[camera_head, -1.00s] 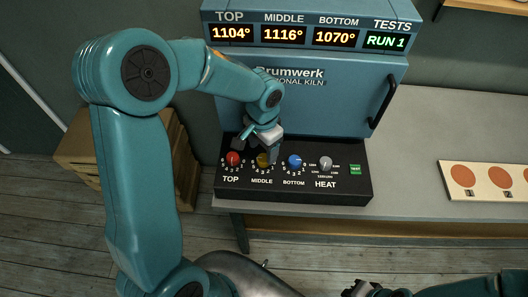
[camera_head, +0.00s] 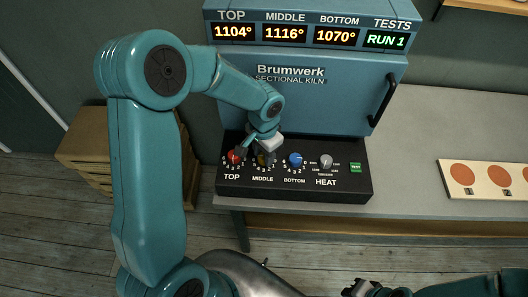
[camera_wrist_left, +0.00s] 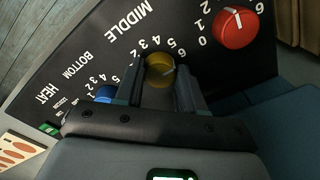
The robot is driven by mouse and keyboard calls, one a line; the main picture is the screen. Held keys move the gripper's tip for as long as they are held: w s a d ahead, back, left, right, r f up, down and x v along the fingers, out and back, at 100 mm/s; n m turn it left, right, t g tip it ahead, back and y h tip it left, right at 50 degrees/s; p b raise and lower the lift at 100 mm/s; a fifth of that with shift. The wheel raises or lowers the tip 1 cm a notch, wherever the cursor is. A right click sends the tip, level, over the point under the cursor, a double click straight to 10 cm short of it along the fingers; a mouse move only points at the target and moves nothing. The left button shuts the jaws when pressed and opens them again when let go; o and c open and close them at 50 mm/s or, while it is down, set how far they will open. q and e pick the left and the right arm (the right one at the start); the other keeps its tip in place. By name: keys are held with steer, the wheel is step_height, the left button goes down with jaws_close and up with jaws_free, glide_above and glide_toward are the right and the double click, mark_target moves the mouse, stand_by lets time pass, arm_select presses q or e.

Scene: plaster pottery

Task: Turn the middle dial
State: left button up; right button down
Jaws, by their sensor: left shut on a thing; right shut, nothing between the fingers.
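The yellow middle dial (camera_wrist_left: 160,70) sits on the black control panel (camera_head: 300,188) of the blue kiln, between the red top dial (camera_head: 234,157) and the blue bottom dial (camera_head: 295,160). My left gripper (camera_head: 256,156) is down at the panel, shut on the middle dial with one finger on each side. The wrist view shows its fingers (camera_wrist_left: 157,82) around the yellow knob. The fingers partly hide the dial in the head view. The MIDDLE display (camera_head: 284,35) reads 1116°. My right gripper (camera_head: 362,288) is shut and empty at the bottom edge of the head view.
A grey heat dial (camera_head: 326,162) and a green test button (camera_head: 356,168) are right of the bottom dial. A board with orange discs (camera_head: 480,180) lies on the grey bench to the right. A wooden crate (camera_head: 88,160) stands left of the panel.

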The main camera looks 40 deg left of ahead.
arm_select(q)
steer(key=shift+w+f+n+b, duration=0.15)
steer(key=shift+n+b, duration=0.15)
steer(key=shift+b, duration=0.2)
steer(key=n+b, duration=0.4)
steer(key=b, duration=0.1)
steer(key=shift+f+n, duration=0.1)
steer(key=shift+n, duration=0.3)
steer(key=n+b, duration=0.2)
steer(key=n, duration=0.1)
steer(key=shift+b, duration=0.3)
steer(key=shift+r+n+b, duration=0.2)
steer(key=shift+n+b, duration=0.45)
steer(key=shift+n, duration=0.75)
steer(key=shift+r+n, duration=0.1)
steer(key=shift+n, duration=0.2)
steer(key=o, duration=1)
steer(key=shift+a, duration=0.1)
steer(key=shift+o, duration=0.2)
